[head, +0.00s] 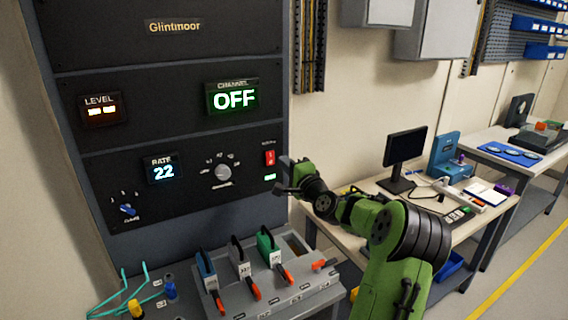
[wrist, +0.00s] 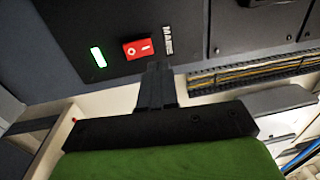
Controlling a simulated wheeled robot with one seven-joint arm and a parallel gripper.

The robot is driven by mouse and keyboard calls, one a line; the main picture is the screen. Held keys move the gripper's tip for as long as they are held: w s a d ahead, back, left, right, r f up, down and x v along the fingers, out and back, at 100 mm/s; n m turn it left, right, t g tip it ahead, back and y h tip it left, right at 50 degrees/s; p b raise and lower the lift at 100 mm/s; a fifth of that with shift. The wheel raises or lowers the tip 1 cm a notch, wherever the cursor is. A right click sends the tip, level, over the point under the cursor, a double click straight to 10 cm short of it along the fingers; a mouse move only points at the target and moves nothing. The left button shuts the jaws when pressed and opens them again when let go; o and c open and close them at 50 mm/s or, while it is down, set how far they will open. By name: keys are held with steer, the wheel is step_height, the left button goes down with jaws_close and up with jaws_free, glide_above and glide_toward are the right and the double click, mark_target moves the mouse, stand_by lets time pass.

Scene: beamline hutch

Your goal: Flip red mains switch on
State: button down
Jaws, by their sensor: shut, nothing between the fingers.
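The red mains switch (head: 270,158) is a small red rocker on the right side of the lower black rack panel. It also shows in the wrist view (wrist: 139,48), with a circle mark and a bar mark on its face. A green lit indicator (head: 270,177) sits below it in the head view. My gripper (head: 285,173) is close to the panel by the switch. In the wrist view my gripper's fingers (wrist: 157,68) are together and empty, their tips just beside the switch's edge. I cannot tell whether they touch it.
The panel has a round knob (head: 223,173), a blue knob (head: 127,210), a RATE display (head: 163,170) reading 22 and a CHANNEL display (head: 232,97) reading OFF. A grey block with several handled modules (head: 241,262) stands below. A workbench (head: 400,183) with a monitor (head: 405,150) is at right.

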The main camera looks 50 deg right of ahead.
steer(key=v, duration=0.7)
steer(key=shift+r+b, duration=0.3)
steer(key=shift+r, duration=0.25)
steer(key=shift+w, duration=0.1)
steer(key=w+a+f+n+g+y, duration=0.15)
steer(key=a+n, duration=0.25)
steer(key=a, duration=0.5)
steer(key=w+a+f+n+g+y, duration=0.1)
steer(key=a+f+n+g+y, duration=0.15)
steer(key=a+n, duration=0.45)
steer(key=w+a+f+n+g+y, duration=0.1)
steer(key=a+f+n+g+y, duration=0.15)
steer(key=a, duration=0.85)
steer(key=s+a+f+n+g, duration=0.1)
steer(key=s+a+n+g, duration=0.2)
steer(key=s, duration=0.9)
steer(key=s+a+n+g, duration=0.3)
steer(key=s+a+n, duration=0.2)
steer(key=s, duration=0.7)
steer(key=shift+s+a+f+h, duration=0.2)
steer(key=shift+a+f+h, duration=0.25)
steer(key=shift+a, duration=0.55)
